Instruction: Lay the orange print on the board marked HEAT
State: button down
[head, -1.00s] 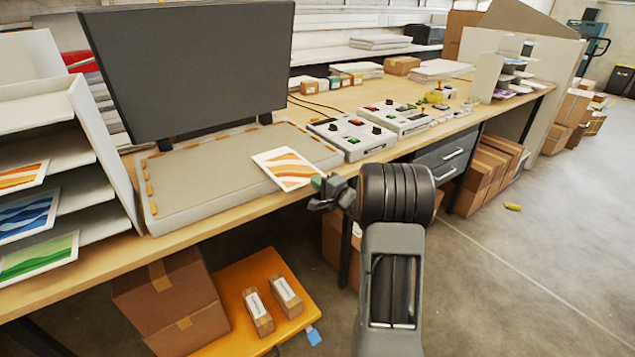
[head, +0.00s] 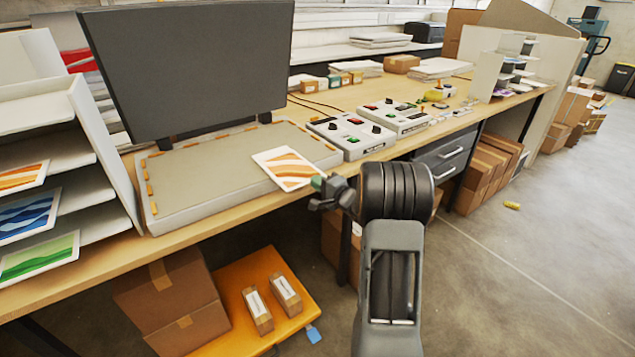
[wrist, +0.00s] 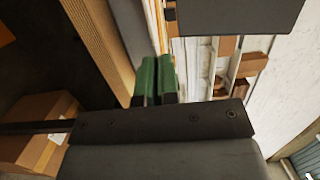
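A white print with orange wavy stripes (head: 290,168) is held by its near right corner over the right part of a flat grey board (head: 205,185) with orange tabs along its edges. I cannot tell whether the print touches the board. No HEAT mark is readable. My gripper (head: 320,183) is at the board's front right edge, with its green fingertips close together on the print. In the wrist view the green fingers (wrist: 158,78) are nearly together, and the print (wrist: 157,32) appears as a thin edge-on strip beyond them.
A dark upright panel (head: 190,70) stands behind the board. Control boxes (head: 350,136) sit to its right. A white shelf rack (head: 92,140) at left holds another orange print (head: 22,177), a blue print (head: 28,214) and a green print (head: 40,256). Cartons (head: 172,300) stand below the bench.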

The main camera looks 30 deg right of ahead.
jog(key=c, duration=1.3)
grip_release()
jog(key=shift+s, duration=0.1)
jog(key=v, duration=1.3)
jog(key=shift+s, duration=0.35)
